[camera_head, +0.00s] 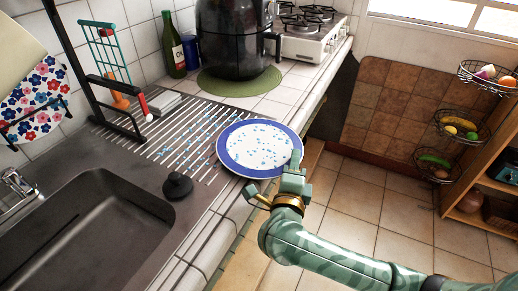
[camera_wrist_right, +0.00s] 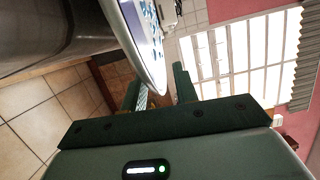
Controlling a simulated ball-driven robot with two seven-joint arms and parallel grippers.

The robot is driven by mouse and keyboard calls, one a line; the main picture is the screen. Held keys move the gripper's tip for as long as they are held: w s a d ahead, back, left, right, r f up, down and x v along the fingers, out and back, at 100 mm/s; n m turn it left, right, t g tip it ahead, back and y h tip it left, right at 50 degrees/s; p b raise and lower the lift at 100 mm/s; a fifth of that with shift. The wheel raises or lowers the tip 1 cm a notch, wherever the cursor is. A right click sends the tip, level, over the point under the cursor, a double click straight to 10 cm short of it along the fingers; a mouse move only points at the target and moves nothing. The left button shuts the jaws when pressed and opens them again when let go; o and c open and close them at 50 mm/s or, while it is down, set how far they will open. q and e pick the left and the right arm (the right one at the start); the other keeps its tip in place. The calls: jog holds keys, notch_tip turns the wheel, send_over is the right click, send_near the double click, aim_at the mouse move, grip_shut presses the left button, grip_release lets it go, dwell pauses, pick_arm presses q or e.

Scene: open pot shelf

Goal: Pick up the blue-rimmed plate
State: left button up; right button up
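The blue-rimmed plate (camera_head: 231,160), white with small blue specks, lies on the ribbed drainboard and reaches over the counter's front edge. My right gripper (camera_head: 295,170) is at the plate's right rim, one finger showing over the rim. In the right wrist view, the plate (camera_wrist_right: 147,50) is seen nearly edge-on. Its rim comes down between the two fingers of my right gripper (camera_wrist_right: 160,90), which stand apart with a gap beside the rim. Firm contact cannot be told. My left gripper is not in view.
A sink (camera_head: 85,235) lies to the left, with a black stopper (camera_head: 178,186) near the plate. Open floor (camera_head: 370,190) lies to the right, before a basket shelf.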

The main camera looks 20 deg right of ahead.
jog(key=shift+w+d, duration=0.2)
jog(key=shift+r, duration=0.15)
grip_shut()
